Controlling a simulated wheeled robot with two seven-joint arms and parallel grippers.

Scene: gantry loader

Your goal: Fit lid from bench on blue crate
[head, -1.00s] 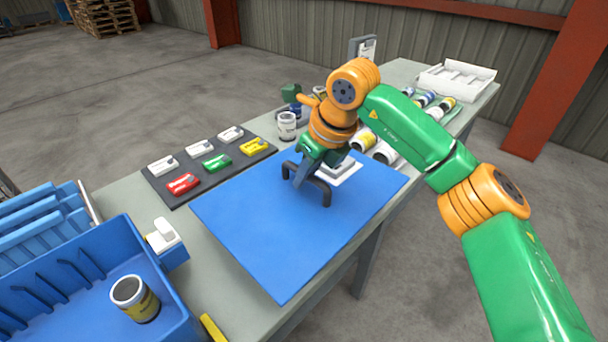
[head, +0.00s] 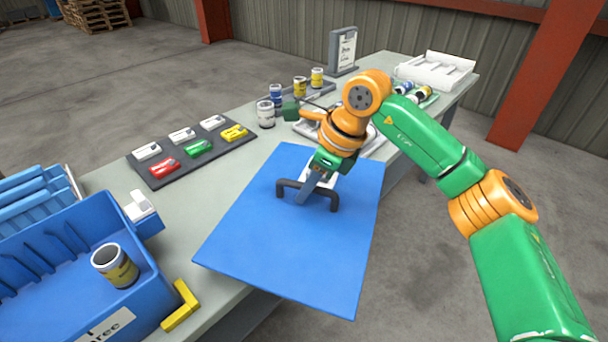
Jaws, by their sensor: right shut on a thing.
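The lid is a flat blue panel (head: 290,240) with a dark arched handle (head: 333,200) on top. My right gripper (head: 306,194) is shut on the handle and holds the lid; the lid overhangs the bench's front edge. I cannot tell exactly how high it is above the bench. The blue crate (head: 50,270) is at the lower left, open at the top, with a can with a yellow and dark label (head: 115,268) inside. The lid is apart from the crate, to its right. My left gripper is not in view.
On the grey bench (head: 180,225), a dark tray (head: 160,182) holds several coloured blocks. A yellow corner piece (head: 180,306) lies beside the crate. Several cans, a sign stand (head: 342,50) and a white tray (head: 436,70) stand farther back. Blue panels (head: 35,205) are behind the crate.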

